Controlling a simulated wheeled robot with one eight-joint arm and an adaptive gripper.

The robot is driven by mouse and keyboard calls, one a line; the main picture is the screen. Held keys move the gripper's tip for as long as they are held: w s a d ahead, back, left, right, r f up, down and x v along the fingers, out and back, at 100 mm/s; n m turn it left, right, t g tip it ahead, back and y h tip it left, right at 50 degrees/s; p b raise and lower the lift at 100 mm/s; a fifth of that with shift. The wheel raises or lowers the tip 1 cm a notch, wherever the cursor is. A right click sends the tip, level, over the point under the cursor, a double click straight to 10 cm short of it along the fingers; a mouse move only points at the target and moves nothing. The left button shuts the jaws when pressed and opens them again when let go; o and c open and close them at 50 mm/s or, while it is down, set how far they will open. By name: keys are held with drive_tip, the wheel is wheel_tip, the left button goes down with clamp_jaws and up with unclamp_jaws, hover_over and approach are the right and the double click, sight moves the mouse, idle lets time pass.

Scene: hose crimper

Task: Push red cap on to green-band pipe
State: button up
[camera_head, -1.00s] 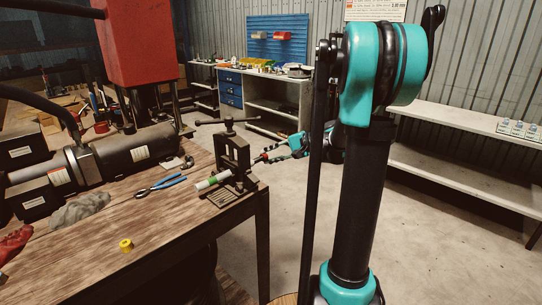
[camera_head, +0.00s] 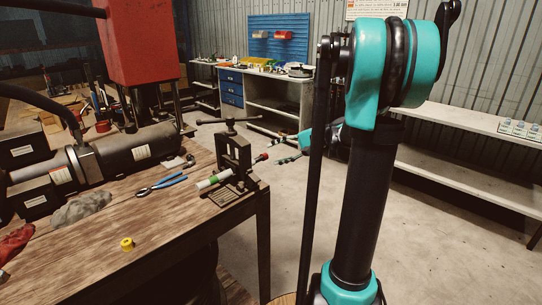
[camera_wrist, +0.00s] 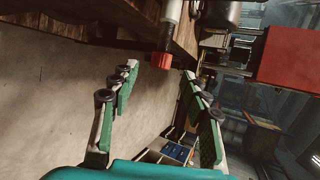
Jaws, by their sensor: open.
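The green-band pipe (camera_head: 213,180) is clamped in a dark vise (camera_head: 237,160) at the table's right edge. Its near end points left, and its green band shows just left of the vise. The red cap (camera_head: 262,157) is at the pipe's far end, right of the vise. In the wrist view the red cap (camera_wrist: 162,61) sits at the end of a dark section below a white part; how deep it is seated cannot be told. My gripper (camera_head: 275,152) is open just right of the cap. In the wrist view its green-padded fingers (camera_wrist: 160,70) stand wide apart, with the cap between and slightly beyond their tips.
A yellow ring-like piece (camera_head: 126,244), blue-handled pliers (camera_head: 161,184) and a grey cloth (camera_head: 80,207) lie on the wooden table. A black cylinder machine and red press (camera_head: 138,42) stand at the back left. The floor right of the table is clear.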

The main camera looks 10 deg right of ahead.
drive_tip(key=v, duration=0.8)
drive_tip(key=shift+r, duration=0.15)
drive_tip(key=shift+s+d, duration=0.1)
drive_tip(key=s+a+f+n+g+h, duration=0.2)
drive_tip(key=s+a+f+n+h, duration=0.35)
drive_tip(key=s+f, duration=0.75)
drive_tip(key=s+d+f+n+h, duration=0.1)
drive_tip(key=s+f+n+h, duration=0.1)
drive_tip(key=s+f+h, duration=0.3)
drive_tip(key=s+f, duration=0.4)
drive_tip(key=shift+s+d+n+h, duration=0.2)
drive_tip(key=shift+d+n+h, duration=0.15)
drive_tip(key=shift+c, duration=1.1)
